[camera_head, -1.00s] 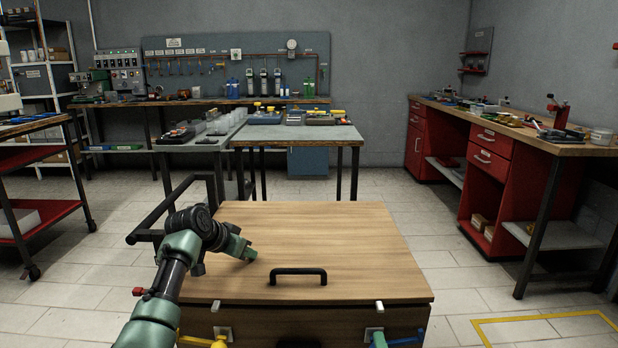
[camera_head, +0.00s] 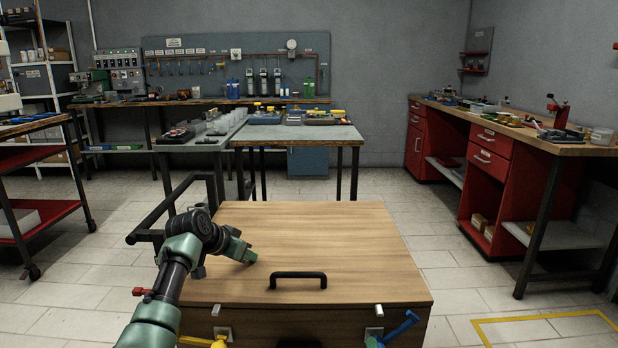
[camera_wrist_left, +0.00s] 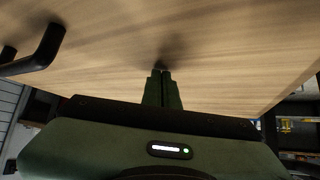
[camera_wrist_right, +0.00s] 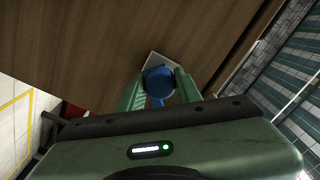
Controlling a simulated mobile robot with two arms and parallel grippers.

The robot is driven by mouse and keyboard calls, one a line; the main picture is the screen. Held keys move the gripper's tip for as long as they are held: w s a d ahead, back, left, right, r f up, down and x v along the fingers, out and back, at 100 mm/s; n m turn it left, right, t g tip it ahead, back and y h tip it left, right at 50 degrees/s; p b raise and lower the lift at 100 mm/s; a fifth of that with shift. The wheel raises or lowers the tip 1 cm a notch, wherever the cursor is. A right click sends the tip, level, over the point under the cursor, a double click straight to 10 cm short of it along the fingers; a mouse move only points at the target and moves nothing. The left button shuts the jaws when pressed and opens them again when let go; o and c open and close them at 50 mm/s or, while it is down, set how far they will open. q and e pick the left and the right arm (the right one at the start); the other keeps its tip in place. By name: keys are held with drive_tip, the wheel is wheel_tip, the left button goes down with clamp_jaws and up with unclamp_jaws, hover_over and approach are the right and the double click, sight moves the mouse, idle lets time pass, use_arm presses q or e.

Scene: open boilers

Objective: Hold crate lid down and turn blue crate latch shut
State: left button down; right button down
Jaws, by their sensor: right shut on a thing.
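The wooden crate lid (camera_head: 330,235) lies down flat on the crate (camera_head: 290,319), with a black bar handle (camera_head: 298,275) near its front edge. My left gripper (camera_head: 252,258) is shut and empty, its tips at the lid top left of the handle; the left wrist view shows the closed fingers (camera_wrist_left: 162,76) against the wood. The blue crate latch (camera_head: 402,327) is on the crate's front at right, its arm slanting up to the right. In the right wrist view my right gripper (camera_wrist_right: 160,88) is shut on the blue latch (camera_wrist_right: 159,79), one finger on each side.
A yellow latch (camera_head: 205,342) is on the front at left, its arm pointing left. Small metal tabs (camera_head: 380,310) sit at the lid's front edge. A black rail (camera_head: 165,215) stands left of the crate. Red workbenches (camera_head: 490,165) stand at right, with clear floor between.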

use_arm(q)
drive_tip(key=shift+f, duration=0.15)
use_arm(e)
drive_tip(key=n, duration=0.8)
drive_tip(key=shift+n, duration=0.3)
drive_tip(key=c, duration=1)
unclamp_jaws()
drive_tip(key=shift+o, duration=0.2)
drive_tip(key=s, duration=1)
drive_tip(key=shift+r, duration=0.15)
